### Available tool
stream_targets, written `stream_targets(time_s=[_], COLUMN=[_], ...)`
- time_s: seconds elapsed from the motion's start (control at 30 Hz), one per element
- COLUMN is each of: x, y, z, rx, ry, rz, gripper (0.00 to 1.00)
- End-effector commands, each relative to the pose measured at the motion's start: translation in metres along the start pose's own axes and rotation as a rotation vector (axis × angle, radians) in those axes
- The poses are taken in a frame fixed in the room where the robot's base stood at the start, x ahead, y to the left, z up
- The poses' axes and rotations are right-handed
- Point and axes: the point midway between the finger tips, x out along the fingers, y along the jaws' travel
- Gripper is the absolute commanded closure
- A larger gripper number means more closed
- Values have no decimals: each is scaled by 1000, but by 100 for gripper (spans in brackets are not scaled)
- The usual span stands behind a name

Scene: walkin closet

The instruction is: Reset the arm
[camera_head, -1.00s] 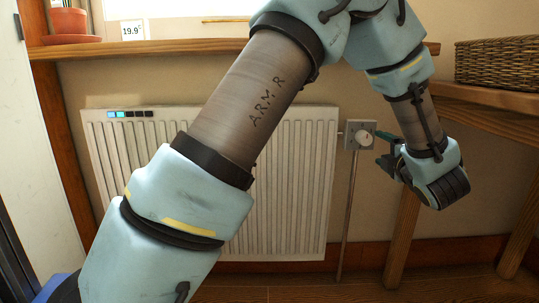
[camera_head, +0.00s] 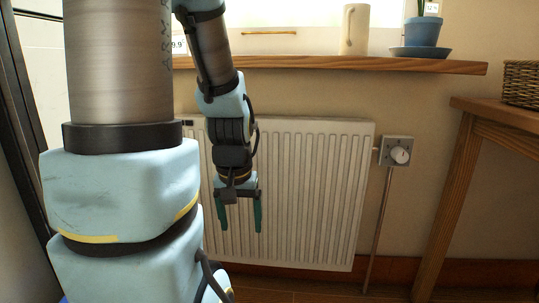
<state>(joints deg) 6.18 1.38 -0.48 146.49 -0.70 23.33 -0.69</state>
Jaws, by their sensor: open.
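My gripper (camera_head: 239,226) hangs at the end of my arm, pointing down in front of the white radiator (camera_head: 310,190). Its two green fingers are apart, with nothing between them. My upper arm fills the left part of the view and hides part of the radiator and the wall. The forearm comes down from the top, left of the middle.
A wooden shelf (camera_head: 310,63) above the radiator holds a beige vase (camera_head: 354,30) and a blue plant pot (camera_head: 422,32). A wooden table (camera_head: 500,125) with a wicker basket (camera_head: 522,84) stands at the right.

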Motion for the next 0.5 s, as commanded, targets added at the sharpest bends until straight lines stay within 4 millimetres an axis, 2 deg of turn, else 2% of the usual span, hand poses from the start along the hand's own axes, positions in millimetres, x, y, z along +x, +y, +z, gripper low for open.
stream_targets(time_s=[0.03,0.27,0.5], x=[-15,-73,-147], y=[-7,-3,-2], z=[6,-6,-18], rx=[11,9,8], ry=[-23,-17,-15], rz=[-9,-5,-5], gripper=[19,19,19])
